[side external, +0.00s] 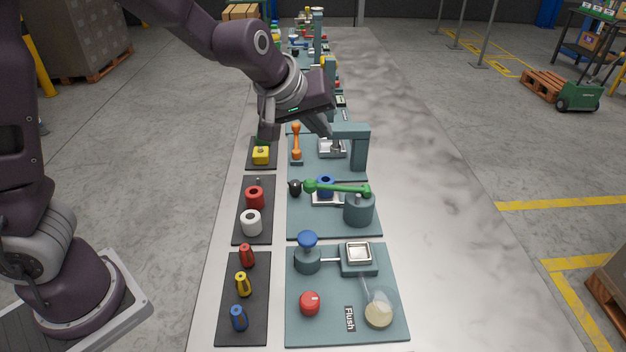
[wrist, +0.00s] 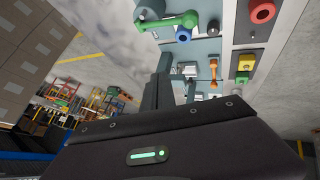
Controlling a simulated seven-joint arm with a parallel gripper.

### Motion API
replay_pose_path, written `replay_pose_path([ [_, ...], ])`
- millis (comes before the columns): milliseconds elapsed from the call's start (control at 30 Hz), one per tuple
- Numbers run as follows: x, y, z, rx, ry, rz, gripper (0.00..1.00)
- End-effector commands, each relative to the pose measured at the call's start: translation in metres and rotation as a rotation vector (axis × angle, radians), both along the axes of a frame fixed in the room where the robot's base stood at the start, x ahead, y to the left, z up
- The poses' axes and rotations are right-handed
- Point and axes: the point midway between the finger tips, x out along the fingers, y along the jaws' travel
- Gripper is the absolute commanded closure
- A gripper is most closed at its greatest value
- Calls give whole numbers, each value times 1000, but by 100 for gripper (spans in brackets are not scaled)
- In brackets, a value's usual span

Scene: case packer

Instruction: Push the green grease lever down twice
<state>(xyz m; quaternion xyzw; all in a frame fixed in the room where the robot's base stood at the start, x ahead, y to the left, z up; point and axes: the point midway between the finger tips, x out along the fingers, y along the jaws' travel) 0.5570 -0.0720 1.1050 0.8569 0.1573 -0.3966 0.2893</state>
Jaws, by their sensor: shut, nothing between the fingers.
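My gripper (wrist: 165,58) is shut and empty. In the side external view it is above and behind the lever, near the teal arch, and its fingertips are hard to make out. It is apart from the lever.
A teal arch (side external: 359,150) stands behind the lever. An orange lever (side external: 296,143) and yellow block (side external: 261,155) are nearby. Red (side external: 255,196) and white (side external: 251,222) rings lie left. The table's right side is clear.

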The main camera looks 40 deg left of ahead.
Motion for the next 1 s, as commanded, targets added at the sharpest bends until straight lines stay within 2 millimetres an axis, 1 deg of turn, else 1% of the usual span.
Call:
replay_pose_path([
  [67,0,0,-1,0,1,0,100],
  [167,-1,2,-7,1,4,1,100],
  [267,-3,4,-20,-1,5,5,100],
  [500,-7,8,-55,0,6,2,100],
  [700,-9,10,-78,1,5,1,100],
  [833,-10,10,-85,0,3,-2,100],
  [1000,-10,10,-87,0,2,-2,100],
])
